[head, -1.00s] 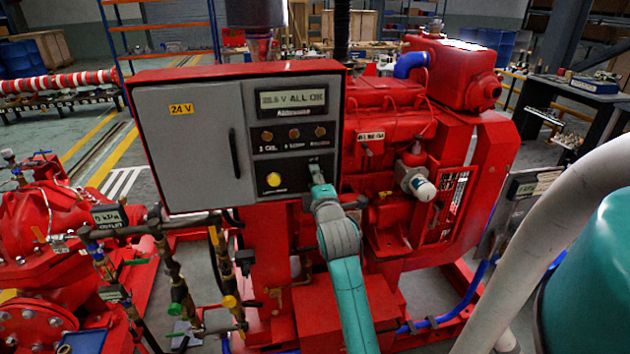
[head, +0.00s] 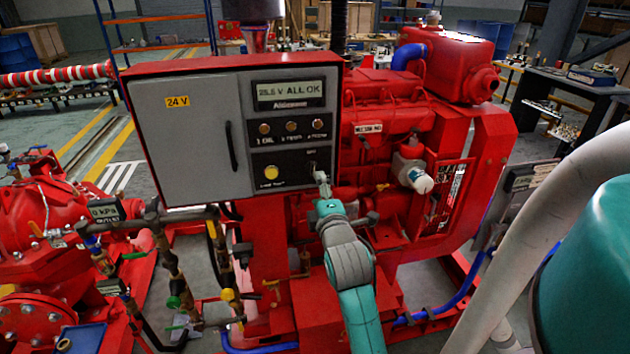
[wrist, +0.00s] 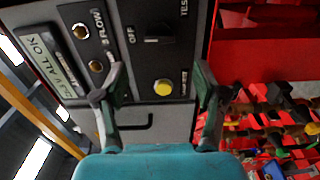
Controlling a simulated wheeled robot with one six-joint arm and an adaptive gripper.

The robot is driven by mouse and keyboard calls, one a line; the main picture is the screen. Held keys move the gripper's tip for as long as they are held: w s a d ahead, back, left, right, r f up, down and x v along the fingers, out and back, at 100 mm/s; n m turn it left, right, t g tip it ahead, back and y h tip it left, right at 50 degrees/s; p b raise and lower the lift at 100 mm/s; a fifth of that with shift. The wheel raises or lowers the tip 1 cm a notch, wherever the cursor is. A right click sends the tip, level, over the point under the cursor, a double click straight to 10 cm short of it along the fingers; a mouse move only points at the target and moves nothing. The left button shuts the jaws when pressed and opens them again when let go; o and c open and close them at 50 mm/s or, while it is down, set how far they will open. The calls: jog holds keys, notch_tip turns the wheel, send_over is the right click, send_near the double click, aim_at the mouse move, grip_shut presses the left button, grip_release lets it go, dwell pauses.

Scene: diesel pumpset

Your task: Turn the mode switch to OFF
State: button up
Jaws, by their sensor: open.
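The mode switch (wrist: 160,34) is a black knob on the black control plate, with an OFF label to its left and a TEST label at upper right in the wrist view. Its handle looks roughly sideways there, but I cannot tell surely which mark it points to. In the head view the mode switch (head: 312,168) is small, at the plate's lower right. My gripper (wrist: 158,95) is open and empty, its fingers apart before the panel and below the switch in the wrist view. In the head view my gripper (head: 322,184) is just below the switch, apparently not touching it.
A yellow button (wrist: 163,87) shows between my fingers. The grey cabinet door (head: 190,140) and display (head: 290,92) reading ALL OK are to the left. The red engine (head: 400,150) stands close on the right. Pipes and valves (head: 170,270) are at lower left.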

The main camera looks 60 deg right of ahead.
jog(key=shift+v, duration=1.75)
jog(key=s+a+f+m+t+y, duration=0.15)
jog(key=a+f+y, duration=0.25)
jog(key=a+f, duration=0.55)
jog(key=s+a+f+m+t+y, duration=0.1)
jog(key=s+a+f+t+y, duration=0.15)
jog(key=a+f, duration=0.65)
jog(key=s+a+m+y, duration=0.5)
jog(key=s+a+y, duration=0.2)
jog(key=s+a, duration=1)
jog(key=shift+s+f+g, duration=0.3)
jog(key=shift+s+g, duration=0.1)
jog(key=shift+s, duration=0.8)
